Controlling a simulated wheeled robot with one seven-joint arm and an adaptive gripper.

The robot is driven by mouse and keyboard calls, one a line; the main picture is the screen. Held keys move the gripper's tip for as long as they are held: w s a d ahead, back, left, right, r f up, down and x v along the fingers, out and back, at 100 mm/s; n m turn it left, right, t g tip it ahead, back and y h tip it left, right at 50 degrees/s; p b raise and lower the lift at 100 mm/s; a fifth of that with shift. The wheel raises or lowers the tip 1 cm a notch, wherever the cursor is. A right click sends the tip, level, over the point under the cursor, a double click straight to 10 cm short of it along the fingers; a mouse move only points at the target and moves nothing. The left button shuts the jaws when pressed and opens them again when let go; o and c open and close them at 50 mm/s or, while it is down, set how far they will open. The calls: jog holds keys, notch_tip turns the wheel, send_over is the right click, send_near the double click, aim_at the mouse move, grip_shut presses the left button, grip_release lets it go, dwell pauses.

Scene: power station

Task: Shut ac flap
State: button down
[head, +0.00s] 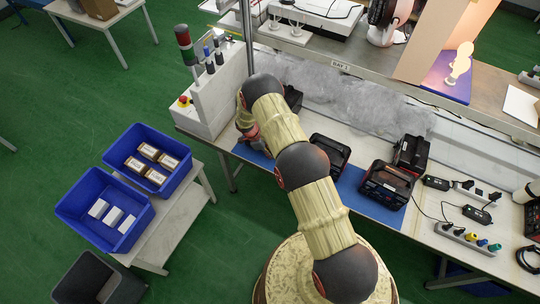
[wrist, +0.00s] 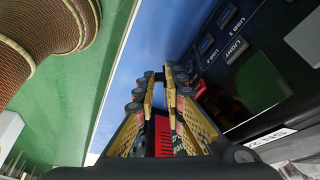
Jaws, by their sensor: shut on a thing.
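In the wrist view, a black power station (wrist: 215,60) fills the right side, with "USB 1", "USB 2" and "LIGHT" labels and a dark screen. My gripper (wrist: 163,76) has its yellow fingers close together along its edge, their tips shut on a small dark part that looks like the ac flap. The flap's shape and angle are mostly hidden by the fingers. In the head view, my gripper (head: 250,137) is low over the left end of the bench, and my arm covers most of that power station (head: 292,98).
More black power stations (head: 387,184) stand on the bench to the right, with chargers and a power strip (head: 466,237). A grey control box with a signal tower (head: 185,45) stands close left of my gripper. Blue bins (head: 106,210) sit on a side table. Green floor is open at left.

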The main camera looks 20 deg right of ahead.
jog(key=c, duration=1.9)
grip_release()
jog(key=shift+v, duration=3.95)
jog(key=shift+a, duration=0.15)
jog(key=shift+c, duration=0.4)
